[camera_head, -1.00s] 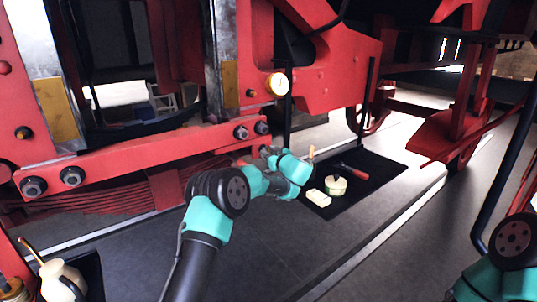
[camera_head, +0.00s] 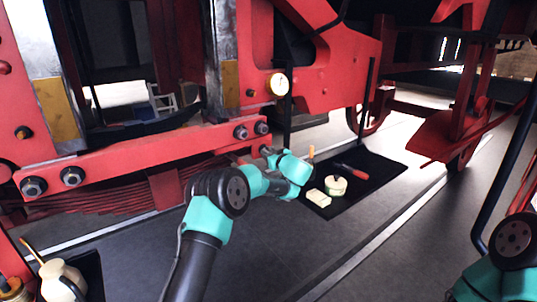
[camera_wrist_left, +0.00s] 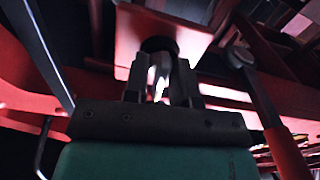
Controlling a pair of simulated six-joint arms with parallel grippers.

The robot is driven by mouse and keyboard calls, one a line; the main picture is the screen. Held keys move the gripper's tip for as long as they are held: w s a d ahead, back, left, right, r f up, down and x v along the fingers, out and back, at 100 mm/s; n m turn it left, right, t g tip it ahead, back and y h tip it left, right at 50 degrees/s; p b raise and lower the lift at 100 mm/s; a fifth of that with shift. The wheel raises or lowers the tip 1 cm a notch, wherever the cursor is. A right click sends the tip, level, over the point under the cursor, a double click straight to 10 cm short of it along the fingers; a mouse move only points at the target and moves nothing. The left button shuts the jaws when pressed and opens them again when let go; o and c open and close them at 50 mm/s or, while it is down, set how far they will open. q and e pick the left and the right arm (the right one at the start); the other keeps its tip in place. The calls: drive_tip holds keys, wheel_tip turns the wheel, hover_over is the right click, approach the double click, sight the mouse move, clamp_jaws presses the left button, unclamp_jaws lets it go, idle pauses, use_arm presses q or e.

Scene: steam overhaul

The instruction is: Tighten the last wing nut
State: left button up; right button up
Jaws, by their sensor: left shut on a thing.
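My left gripper (camera_head: 265,151) is up against the underside of the red frame beam, below two dark bolts. In the left wrist view its two dark jaws (camera_wrist_left: 162,88) are shut on a small shiny metal piece, which I take to be the wing nut (camera_wrist_left: 159,78). The piece sits under a dark round part on a red plate (camera_wrist_left: 150,35). The jaws and glare hide most of its shape. My right gripper is out of view; only part of my right arm shows at the lower right.
A pressure gauge (camera_head: 278,84) is above the beam (camera_head: 150,147). A cream oil can (camera_head: 62,281) stands at the lower left.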

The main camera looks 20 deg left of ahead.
use_arm(q)
drive_tip(key=m, duration=0.8)
drive_tip(key=shift+m, duration=0.3)
drive_tip(key=m, duration=0.9)
drive_tip(key=shift+a, duration=0.1)
idle(0.9)
drive_tip(key=o, duration=0.6)
drive_tip(key=shift+s, duration=0.1)
